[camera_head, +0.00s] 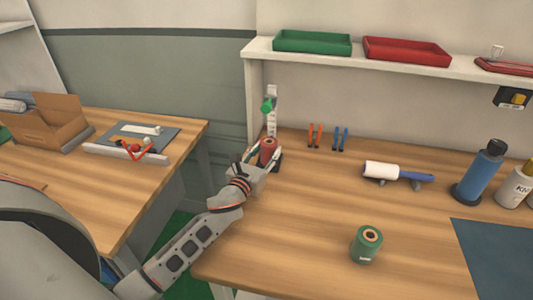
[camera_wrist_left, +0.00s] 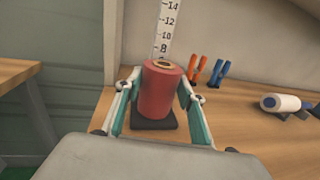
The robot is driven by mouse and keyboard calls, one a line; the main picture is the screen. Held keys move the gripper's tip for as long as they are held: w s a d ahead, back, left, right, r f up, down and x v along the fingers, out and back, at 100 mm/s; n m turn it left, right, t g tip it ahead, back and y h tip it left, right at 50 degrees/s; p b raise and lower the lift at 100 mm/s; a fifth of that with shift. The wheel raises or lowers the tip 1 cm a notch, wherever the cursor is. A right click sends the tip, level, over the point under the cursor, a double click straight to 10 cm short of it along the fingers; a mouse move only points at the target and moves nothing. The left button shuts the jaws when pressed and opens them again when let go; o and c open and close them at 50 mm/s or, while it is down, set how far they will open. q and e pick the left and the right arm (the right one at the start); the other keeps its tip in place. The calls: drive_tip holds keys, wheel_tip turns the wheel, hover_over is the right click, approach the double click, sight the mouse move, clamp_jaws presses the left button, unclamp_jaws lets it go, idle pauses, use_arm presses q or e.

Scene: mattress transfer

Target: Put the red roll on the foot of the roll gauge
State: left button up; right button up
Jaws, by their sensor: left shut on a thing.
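The red roll (camera_head: 268,151) is upright at the roll gauge (camera_head: 271,112), near the table's back left corner. My left gripper (camera_head: 265,157) is around the roll and shut on it. In the left wrist view the red roll (camera_wrist_left: 161,90) stands between the two fingers, over the gauge's dark foot (camera_wrist_left: 154,129). I cannot tell for sure whether its underside touches the foot. My right gripper is not in view.
A green roll (camera_head: 366,245) stands near the table's front. Orange clamps (camera_head: 315,134) and blue clamps (camera_head: 340,139) stand right of the gauge. A lint roller (camera_head: 397,173) and a blue bottle (camera_head: 480,172) are further right. A shelf with green (camera_head: 312,42) and red trays (camera_head: 406,51) hangs above.

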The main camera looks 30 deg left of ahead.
use_arm(q)
drive_tip(key=o, duration=1.4)
drive_tip(key=shift+r, duration=0.15)
drive_tip(key=s, duration=1.1)
drive_tip(key=shift+d, duration=0.3)
drive_tip(key=shift+s, duration=0.5)
